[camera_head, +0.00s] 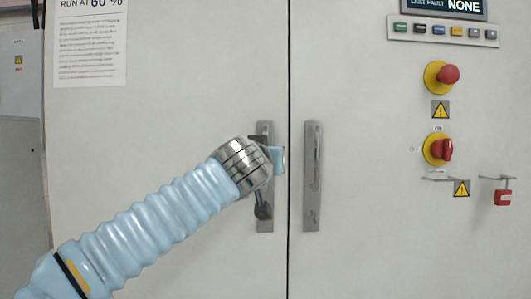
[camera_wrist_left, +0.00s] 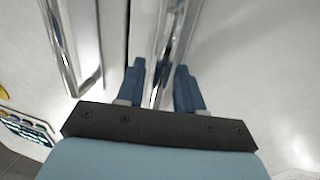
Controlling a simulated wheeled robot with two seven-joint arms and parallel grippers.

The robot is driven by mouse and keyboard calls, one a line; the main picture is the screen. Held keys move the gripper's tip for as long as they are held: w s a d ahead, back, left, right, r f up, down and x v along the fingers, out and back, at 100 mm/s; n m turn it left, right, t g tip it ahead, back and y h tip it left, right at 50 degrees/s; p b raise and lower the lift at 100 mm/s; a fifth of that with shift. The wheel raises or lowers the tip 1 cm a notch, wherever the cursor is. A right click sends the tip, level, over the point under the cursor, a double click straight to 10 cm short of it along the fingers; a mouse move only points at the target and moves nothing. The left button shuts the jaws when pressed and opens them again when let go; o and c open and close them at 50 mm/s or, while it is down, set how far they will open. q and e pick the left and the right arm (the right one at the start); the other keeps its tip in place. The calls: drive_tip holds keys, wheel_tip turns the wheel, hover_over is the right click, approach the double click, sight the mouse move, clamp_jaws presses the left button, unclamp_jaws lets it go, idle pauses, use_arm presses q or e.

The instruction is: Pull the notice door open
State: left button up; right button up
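The notice door (camera_head: 170,80) is the left cabinet door, pale grey, with a printed notice (camera_head: 92,50) at its upper left. It looks closed, with a dark seam along its right edge. Its upright metal handle (camera_head: 265,220) is partly hidden behind my left gripper (camera_head: 277,160). In the left wrist view, the blue fingers of the left gripper (camera_wrist_left: 162,85) are apart, one on each side of the handle bar (camera_wrist_left: 168,45). A gap shows beside the left finger; contact on the other side is unclear. My right gripper is not in view.
The right door has its own handle (camera_head: 312,178) close beside the seam. Further right are a red push button (camera_head: 448,75), a red rotary switch (camera_head: 441,149), a red padlock (camera_head: 503,197) and a button panel (camera_head: 443,31). A grey box (camera_head: 20,90) is at the far left.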

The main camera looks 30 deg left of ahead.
use_arm(q)
drive_tip(key=shift+w, duration=0.1)
clamp_jaws()
idle(0.4)
